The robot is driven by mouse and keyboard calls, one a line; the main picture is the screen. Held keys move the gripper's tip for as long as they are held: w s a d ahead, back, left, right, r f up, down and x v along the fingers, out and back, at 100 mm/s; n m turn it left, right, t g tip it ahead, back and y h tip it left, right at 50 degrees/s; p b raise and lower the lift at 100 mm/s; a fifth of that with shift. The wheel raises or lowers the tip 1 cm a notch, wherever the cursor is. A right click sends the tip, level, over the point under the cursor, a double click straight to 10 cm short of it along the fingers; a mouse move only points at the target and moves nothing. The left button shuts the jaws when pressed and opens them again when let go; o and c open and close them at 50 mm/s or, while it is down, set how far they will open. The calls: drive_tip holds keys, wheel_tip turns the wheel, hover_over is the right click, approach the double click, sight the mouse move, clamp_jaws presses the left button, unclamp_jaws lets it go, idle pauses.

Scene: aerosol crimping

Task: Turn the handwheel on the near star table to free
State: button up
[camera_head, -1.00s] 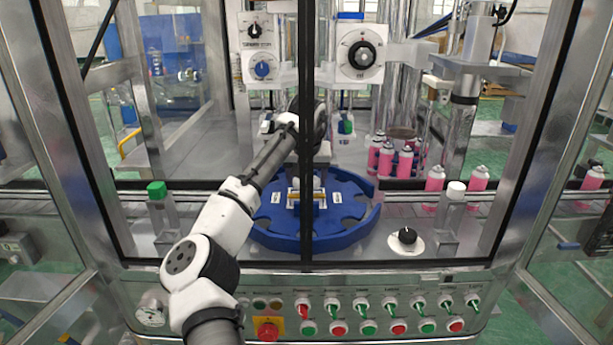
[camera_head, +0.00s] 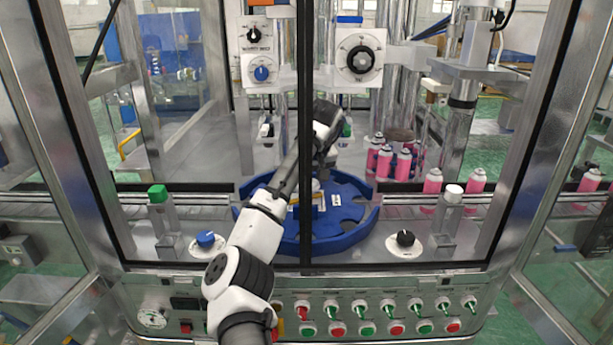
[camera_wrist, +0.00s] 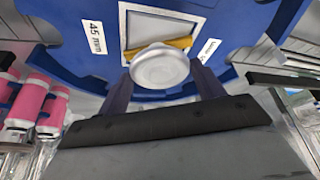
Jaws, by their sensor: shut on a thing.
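The near star table (camera_head: 345,237) is a blue round plate with notches in its edge, behind the dark door post. Its handwheel (camera_wrist: 160,66) is a pale round knob on a yellow and silver mount in the wrist view. In the head view the handwheel is largely hidden by my arm and the post. My gripper (camera_wrist: 163,84) is shut on the handwheel, a dark finger on either side of it. The table's labels (camera_wrist: 93,37) show beside the knob, one reading 45 mm.
A dark vertical door post (camera_head: 306,120) stands in front of the table. A blue knob (camera_head: 206,240) and a black knob (camera_head: 405,238) sit on the front ledge. Pink cans (camera_head: 385,160) stand at the right. Dial units (camera_head: 359,58) hang above.

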drive_tip(key=shift+w+d+n+g+y+p, duration=0.1)
drive_tip(key=shift+n+g+y+p, duration=0.15)
drive_tip(key=shift+n+p, duration=0.5)
drive_tip(key=shift+d+n+g+y+p, duration=0.15)
drive_tip(key=shift+n+y+p, duration=0.15)
drive_tip(key=shift+n, duration=0.85)
drive_tip(key=shift+a+y, duration=0.1)
drive_tip(key=shift+y, duration=0.15)
drive_tip(key=o, duration=1)
drive_tip(key=shift+c, duration=0.2)
drive_tip(key=v, duration=1.4)
drive_tip(key=shift+p, duration=0.45)
drive_tip(key=shift+a, duration=0.1)
